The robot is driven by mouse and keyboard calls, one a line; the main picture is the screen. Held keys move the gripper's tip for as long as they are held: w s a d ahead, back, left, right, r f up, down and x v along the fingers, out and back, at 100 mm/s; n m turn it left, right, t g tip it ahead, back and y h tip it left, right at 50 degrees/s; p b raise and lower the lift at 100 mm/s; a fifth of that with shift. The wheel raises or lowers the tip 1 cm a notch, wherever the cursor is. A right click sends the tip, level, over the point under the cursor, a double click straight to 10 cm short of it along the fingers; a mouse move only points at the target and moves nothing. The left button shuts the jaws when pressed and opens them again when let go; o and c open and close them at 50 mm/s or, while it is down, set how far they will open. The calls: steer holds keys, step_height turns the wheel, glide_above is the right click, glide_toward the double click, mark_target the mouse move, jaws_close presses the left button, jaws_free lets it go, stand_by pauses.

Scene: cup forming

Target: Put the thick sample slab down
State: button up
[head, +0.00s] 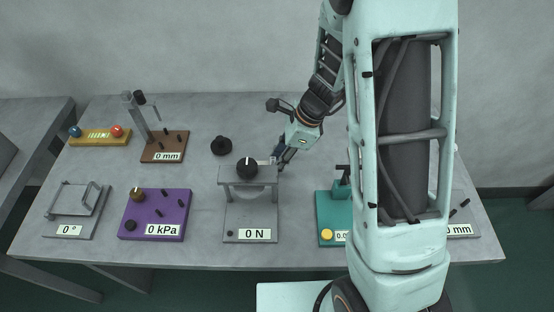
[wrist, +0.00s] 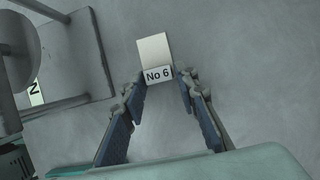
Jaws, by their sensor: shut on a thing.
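The sample slab (wrist: 154,50) is a pale, cream-coloured block with a "No 6" label on its near end, seen in the wrist view. My gripper (wrist: 162,84) is shut on this labelled end, one finger on each side. The slab sticks out beyond the fingertips over the grey table. I cannot tell whether it touches the table or hangs just above it. In the head view my gripper (head: 279,158) is low over the table, just behind and right of the grey "0 N" stand. The slab is mostly hidden there by the gripper and the stand.
The grey "0 N" stand (head: 250,209) with its black knob is close by on the left. A black knobbed piece (head: 221,146) lies behind it. A purple "0 kPa" box (head: 155,214) and a teal device (head: 331,213) stand farther off. Bare table surrounds the slab.

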steer(key=shift+f, duration=0.1)
steer(key=o, duration=1)
